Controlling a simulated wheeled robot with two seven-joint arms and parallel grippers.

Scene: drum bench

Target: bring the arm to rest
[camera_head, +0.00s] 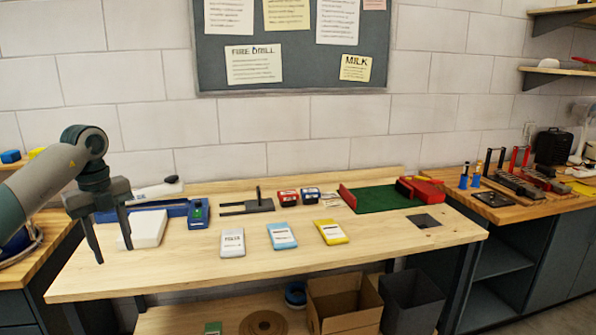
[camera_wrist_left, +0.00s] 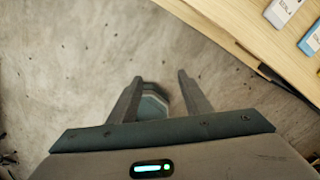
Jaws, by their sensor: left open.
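My left gripper (camera_head: 112,255) is in the head view at the left end of the bench, pointing down with its two fingers apart and nothing between them. In the left wrist view its open fingers (camera_wrist_left: 158,85) stand over the grey floor, off the front edge of the bench. My left arm comes in from the left edge of the head view. My right gripper is in neither view.
A wooden bench (camera_head: 180,270) carries a white block (camera_head: 145,229), a blue device (camera_head: 198,213), white (camera_head: 232,243), light blue (camera_head: 281,236) and yellow (camera_head: 331,232) packets, and a green mat (camera_head: 385,199). A cardboard box (camera_head: 345,303) stands below.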

